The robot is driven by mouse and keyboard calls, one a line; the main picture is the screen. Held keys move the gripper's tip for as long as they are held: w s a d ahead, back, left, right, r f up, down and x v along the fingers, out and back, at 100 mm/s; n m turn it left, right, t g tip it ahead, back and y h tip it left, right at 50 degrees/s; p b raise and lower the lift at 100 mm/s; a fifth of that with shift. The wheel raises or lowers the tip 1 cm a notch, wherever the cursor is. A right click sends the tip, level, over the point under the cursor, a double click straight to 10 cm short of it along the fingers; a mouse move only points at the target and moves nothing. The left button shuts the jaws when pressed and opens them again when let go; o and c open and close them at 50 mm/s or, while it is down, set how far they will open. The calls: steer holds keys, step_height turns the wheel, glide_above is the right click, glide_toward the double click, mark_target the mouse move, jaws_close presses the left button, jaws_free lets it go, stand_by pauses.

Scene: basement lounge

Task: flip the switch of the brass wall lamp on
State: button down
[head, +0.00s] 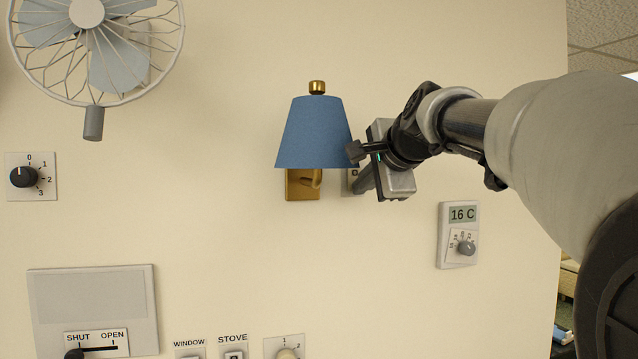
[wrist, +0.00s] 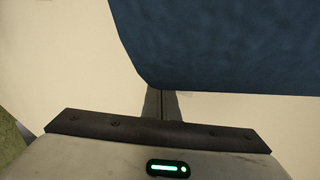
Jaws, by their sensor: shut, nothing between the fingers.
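The brass wall lamp with a blue shade (head: 314,133) hangs on the wall in the middle of the head view. Its brass mount (head: 300,186) shows below the shade. A small switch plate (head: 351,184) sits just right of the mount, mostly hidden behind my gripper. My gripper (head: 360,190) is shut and empty, with its fingertips at or in front of this plate; I cannot tell whether they touch it. In the wrist view the blue shade (wrist: 230,45) fills the upper right, and the shut fingers (wrist: 161,102) reach up to its lower edge. The switch's lever is hidden.
A wall fan (head: 93,60) and its dial (head: 24,177) are at the left. A thermostat (head: 458,236) is right of and below my gripper. A shut/open slider panel (head: 93,300), window and stove switches (head: 233,354) and another knob (head: 287,353) line the lower wall.

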steer(key=shift+w+f, duration=0.15)
steer(key=shift+w, duration=0.1)
stand_by(0.3)
step_height(320, 180, up, 2)
steer(key=shift+r+p, duration=0.1)
steer(key=shift+p, duration=0.8)
steer(key=shift+a, duration=0.1)
steer(key=shift+s+f, duration=0.1)
steer(key=shift+f, duration=0.1)
